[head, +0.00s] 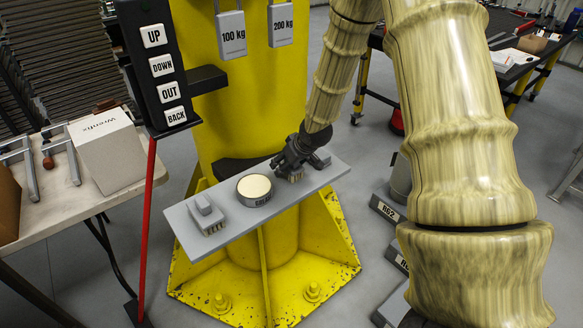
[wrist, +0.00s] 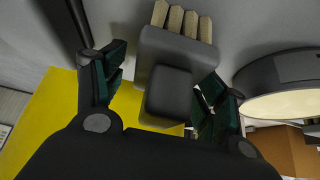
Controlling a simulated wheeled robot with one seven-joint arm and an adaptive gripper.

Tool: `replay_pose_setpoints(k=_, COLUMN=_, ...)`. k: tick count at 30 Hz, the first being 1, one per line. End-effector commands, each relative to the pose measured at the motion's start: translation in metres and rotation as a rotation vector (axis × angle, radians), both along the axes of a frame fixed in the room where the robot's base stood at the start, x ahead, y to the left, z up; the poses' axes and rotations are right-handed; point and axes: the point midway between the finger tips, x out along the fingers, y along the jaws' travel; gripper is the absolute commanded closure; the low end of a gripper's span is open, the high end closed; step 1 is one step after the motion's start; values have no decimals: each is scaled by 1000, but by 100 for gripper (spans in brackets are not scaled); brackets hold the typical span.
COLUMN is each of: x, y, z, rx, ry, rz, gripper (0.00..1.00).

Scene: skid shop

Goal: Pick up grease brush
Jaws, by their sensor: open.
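A grey brush (wrist: 172,95) with a raised block handle and pale wooden-looking bristles lies between my open fingers (wrist: 162,90) in the wrist view. Both fingers look apart from its handle. In the head view my gripper (head: 290,166) is low over the right end of a grey shelf (head: 325,176) and hides most of this brush; a few bristles (head: 296,178) show below it. A second similar brush (head: 207,214) lies at the shelf's left end. A round tin of pale grease (head: 254,189) stands between them and shows at the right in the wrist view (wrist: 285,105).
A yellow column (head: 225,105) stands behind the shelf, with hanging weights (head: 232,35) above. A black button panel (head: 158,65) and red pole (head: 147,235) are left of the shelf. A side table (head: 75,212) holds a white box (head: 106,155).

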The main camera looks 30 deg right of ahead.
Motion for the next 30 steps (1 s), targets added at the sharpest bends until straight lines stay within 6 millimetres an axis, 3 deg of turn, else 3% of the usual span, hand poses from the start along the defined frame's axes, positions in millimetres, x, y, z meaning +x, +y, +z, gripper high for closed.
replay_pose_setpoints(k=5, x=0, y=0, z=0, rx=0, ry=0, rz=0, gripper=29)
replay_pose_setpoints(k=15, x=0, y=0, z=0, rx=0, ry=0, rz=0, gripper=84)
replay_pose_setpoints(k=23, x=0, y=0, z=1, rx=0, ry=-1, rz=0, gripper=85)
replay_pose_setpoints(k=30, x=1, y=0, z=14, rx=0, ry=-3, rz=1, gripper=85)
